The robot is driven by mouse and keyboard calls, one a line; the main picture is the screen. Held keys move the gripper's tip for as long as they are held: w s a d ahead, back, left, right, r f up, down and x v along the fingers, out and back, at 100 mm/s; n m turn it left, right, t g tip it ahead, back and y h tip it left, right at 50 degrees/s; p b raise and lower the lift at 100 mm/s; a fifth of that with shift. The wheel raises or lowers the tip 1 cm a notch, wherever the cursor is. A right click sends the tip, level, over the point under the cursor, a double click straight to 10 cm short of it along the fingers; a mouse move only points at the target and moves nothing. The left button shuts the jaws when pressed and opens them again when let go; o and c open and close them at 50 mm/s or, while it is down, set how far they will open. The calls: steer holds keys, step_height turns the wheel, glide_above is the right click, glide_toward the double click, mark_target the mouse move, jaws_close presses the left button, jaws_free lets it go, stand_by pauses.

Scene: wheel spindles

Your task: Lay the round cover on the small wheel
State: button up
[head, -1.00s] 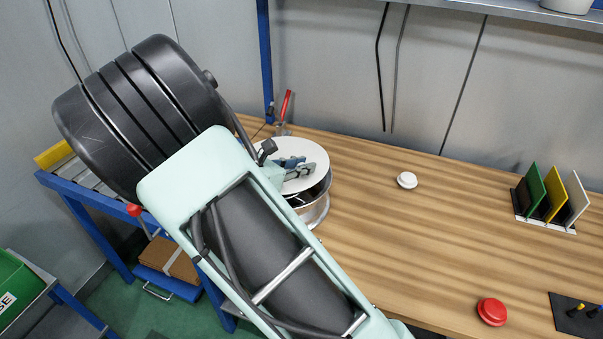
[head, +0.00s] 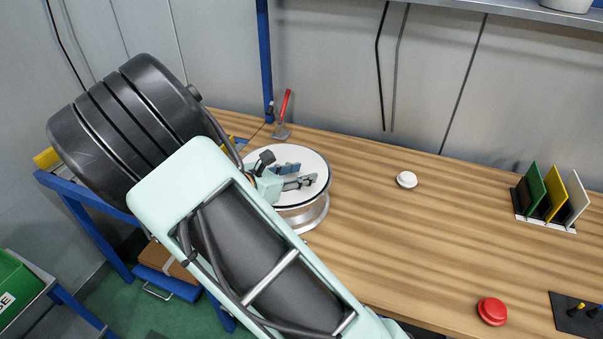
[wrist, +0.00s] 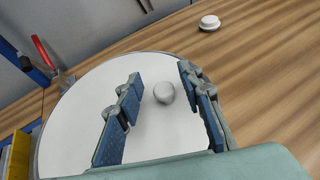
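The round cover (head: 315,163) is a flat white disc with a dark edge. It lies level on top of the small wheel (head: 308,217), a silver rim on the table; no clear gap shows between them, though my arm hides their left side. In the wrist view the cover (wrist: 80,130) fills the middle, with a pale round knob (wrist: 164,93) at its centre. My gripper (wrist: 160,73) is open over the cover, one blue-padded finger on each side of the knob and apart from it. My gripper (head: 294,175) also shows in the head view.
A red-handled tool (head: 284,112) stands behind the wheel. A white round button (head: 406,180) and a red one (head: 492,311) sit to the right. Coloured plates (head: 550,195) stand in a rack at far right. The middle of the table is clear.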

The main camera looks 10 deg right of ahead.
steer(key=v, duration=1.1)
steer(key=shift+s+a+r, duration=0.1)
steer(key=shift+a, duration=0.1)
